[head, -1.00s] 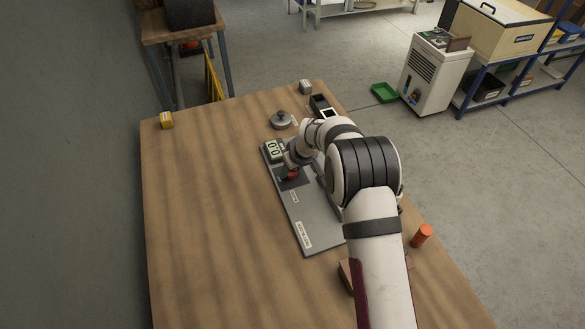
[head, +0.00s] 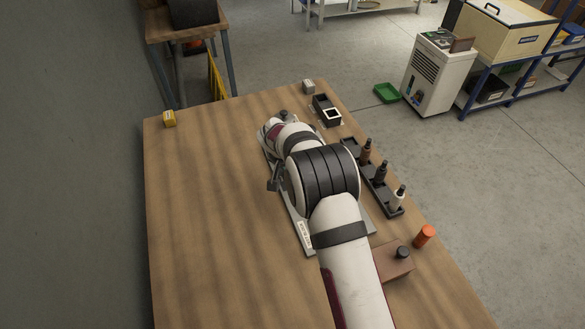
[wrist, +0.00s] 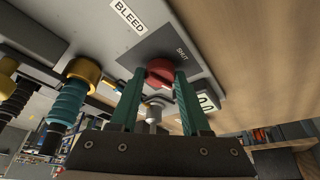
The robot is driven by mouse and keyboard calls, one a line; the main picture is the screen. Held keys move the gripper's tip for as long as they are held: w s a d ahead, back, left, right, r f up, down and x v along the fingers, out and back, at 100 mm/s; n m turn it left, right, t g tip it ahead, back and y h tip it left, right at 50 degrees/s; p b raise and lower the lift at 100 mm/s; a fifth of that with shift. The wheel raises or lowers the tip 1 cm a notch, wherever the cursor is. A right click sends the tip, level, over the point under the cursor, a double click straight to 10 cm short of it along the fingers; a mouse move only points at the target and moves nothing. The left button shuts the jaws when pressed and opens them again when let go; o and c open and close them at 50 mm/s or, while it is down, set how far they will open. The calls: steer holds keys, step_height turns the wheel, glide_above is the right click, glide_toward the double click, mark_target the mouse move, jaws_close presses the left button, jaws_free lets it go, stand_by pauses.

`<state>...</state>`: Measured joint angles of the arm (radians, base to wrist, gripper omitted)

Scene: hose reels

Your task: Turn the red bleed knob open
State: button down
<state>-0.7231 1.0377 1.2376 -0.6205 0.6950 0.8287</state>
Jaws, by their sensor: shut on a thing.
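The red bleed knob (wrist: 160,72) sits on a dark square plate on the grey panel (wrist: 205,28) in the wrist view. A "BLEED" label (wrist: 128,16) and a "SHUT" mark (wrist: 182,54) are beside it. My gripper (wrist: 160,80) has its two green fingers on either side of the knob, shut on it. The knob's turn angle is hard to tell. In the head view my arm covers the knob and most of the panel (head: 304,236); the fingers are hidden there.
A black rack (head: 396,208) of dark and white-bodied pieces and an orange cylinder (head: 424,235) stand right of my arm.

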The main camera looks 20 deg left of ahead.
steer(key=shift+a+m+h, duration=0.1)
steer(key=shift+m+h, duration=0.4)
steer(key=shift+m, duration=0.8)
steer(key=shift+c, duration=1.9)
jaws_free()
steer(key=v, duration=1.5)
steer(key=shift+r, duration=0.4)
steer(key=shift+a, duration=0.15)
